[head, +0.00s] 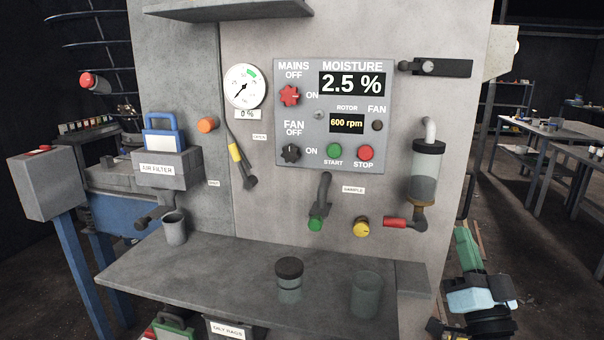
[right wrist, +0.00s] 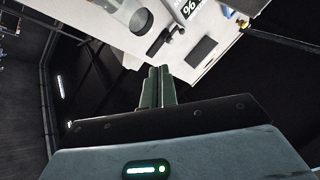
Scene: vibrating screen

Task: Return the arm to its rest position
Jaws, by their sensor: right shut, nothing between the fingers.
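My right gripper (head: 463,232) is at the lower right in the head view, beside the right edge of the machine's front panel (head: 290,190). Its fingers point up and are shut with nothing between them. They also show shut in the right wrist view (right wrist: 158,72), with the pale machine front beyond them. The fingers appear apart from the machine. My left gripper is not in view.
A grey shelf (head: 200,270) juts from the machine, bearing a lidded jar (head: 289,284) and an open glass (head: 366,297). A red-handled valve (head: 397,222) and a sight glass (head: 425,175) are left of my right gripper. Workbenches (head: 545,130) stand behind right.

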